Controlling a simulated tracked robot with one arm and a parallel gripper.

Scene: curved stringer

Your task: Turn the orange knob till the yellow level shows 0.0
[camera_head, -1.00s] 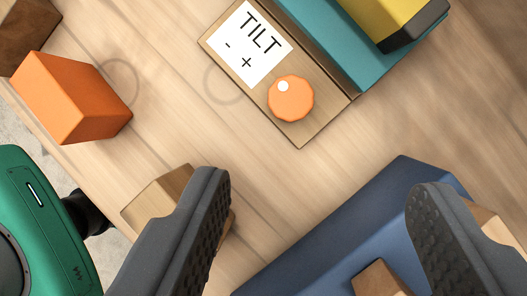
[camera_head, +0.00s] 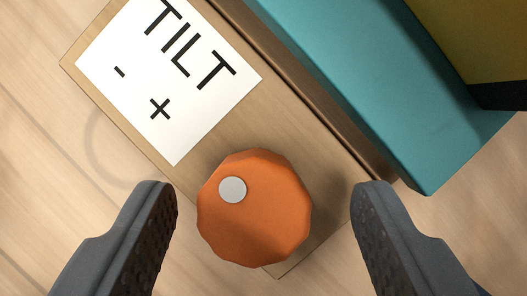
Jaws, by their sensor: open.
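The orange knob (camera_head: 262,222) sits on a wooden base, with a pale round dot near its upper left edge. My gripper (camera_head: 262,205) is open, with one dark finger on each side of the knob and a gap on both sides. A white label (camera_head: 165,85) reading TILT, with minus and plus signs, lies up and left of the knob. At the upper right is a dark yellow part (camera_head: 480,35), perhaps part of the level; no reading shows on it.
A teal block (camera_head: 370,90) stands along the base, up and right of the knob, close to my right finger. The wooden base (camera_head: 235,115) rests on a light wooden table (camera_head: 50,170), bare at the left.

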